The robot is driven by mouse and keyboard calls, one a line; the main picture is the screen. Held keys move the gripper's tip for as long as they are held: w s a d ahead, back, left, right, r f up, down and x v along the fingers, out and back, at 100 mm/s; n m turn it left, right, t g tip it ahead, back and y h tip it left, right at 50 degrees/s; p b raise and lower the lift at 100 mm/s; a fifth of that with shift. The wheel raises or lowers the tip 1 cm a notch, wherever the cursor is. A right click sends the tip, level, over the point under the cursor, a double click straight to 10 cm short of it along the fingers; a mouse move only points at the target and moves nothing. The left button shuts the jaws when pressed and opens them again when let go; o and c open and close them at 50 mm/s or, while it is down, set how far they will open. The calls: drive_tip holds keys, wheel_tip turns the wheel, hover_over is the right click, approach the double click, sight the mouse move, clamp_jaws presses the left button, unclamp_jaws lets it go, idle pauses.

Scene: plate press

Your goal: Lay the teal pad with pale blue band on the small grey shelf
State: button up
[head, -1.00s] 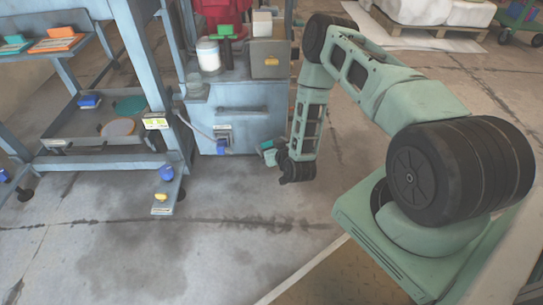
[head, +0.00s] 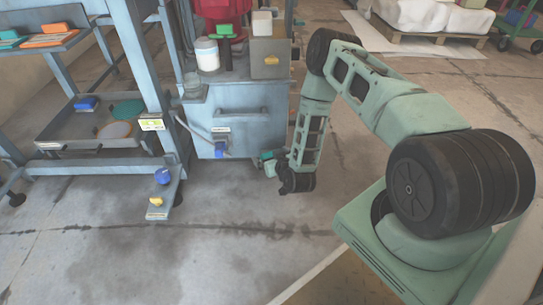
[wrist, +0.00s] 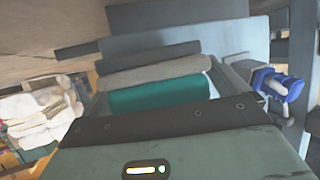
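The teal pad (wrist: 160,95) shows in the wrist view between the grey parts of my gripper (wrist: 155,75). A pale edge shows at its right end, but I cannot make out the full band. In the head view the teal pad (head: 270,155) sticks out at the left of my gripper (head: 280,168), which hangs low in front of the blue-grey cabinet. My gripper appears shut on the pad, clear of the cabinet. A small grey shelf (head: 62,47) at the upper left holds an orange pad (head: 45,40) and another teal pad (head: 10,36).
A grey lower tray (head: 75,143) holds a blue block and two round discs. A low bracket (head: 160,200) with blue and yellow knobs juts out in front.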

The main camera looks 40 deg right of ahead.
drive_tip(key=shift+r, duration=0.25)
drive_tip(key=p+v, duration=0.6)
drive_tip(key=v, duration=0.6)
drive_tip(key=w+a+r+n+g+y, duration=0.3)
drive_tip(key=w+a+r+y, duration=0.1)
drive_tip(key=w+a+r, duration=0.4)
drive_tip(key=s+a+r+n+g+y, duration=0.2)
drive_tip(key=s+a+r+n+g, duration=0.15)
drive_tip(key=a+r, duration=0.75)
drive_tip(key=s+a+r+n+g, duration=0.1)
drive_tip(key=s+a+r+g, duration=0.15)
drive_tip(key=s+r, duration=0.3)
drive_tip(key=s+a+r+n+g, duration=0.1)
drive_tip(key=s+a+r+g, duration=0.1)
drive_tip(key=s+a+r, duration=0.3)
drive_tip(key=s+d+r+g+h, duration=0.1)
drive_tip(key=s+r, duration=0.2)
drive_tip(key=s, duration=0.4)
drive_tip(key=s+d+r+n+g+h, duration=0.1)
drive_tip(key=s+r, duration=0.2)
drive_tip(key=s, duration=0.4)
drive_tip(key=shift+d+r+h, duration=0.25)
drive_tip(key=shift+r+h, duration=0.05)
drive_tip(key=shift+r, duration=0.05)
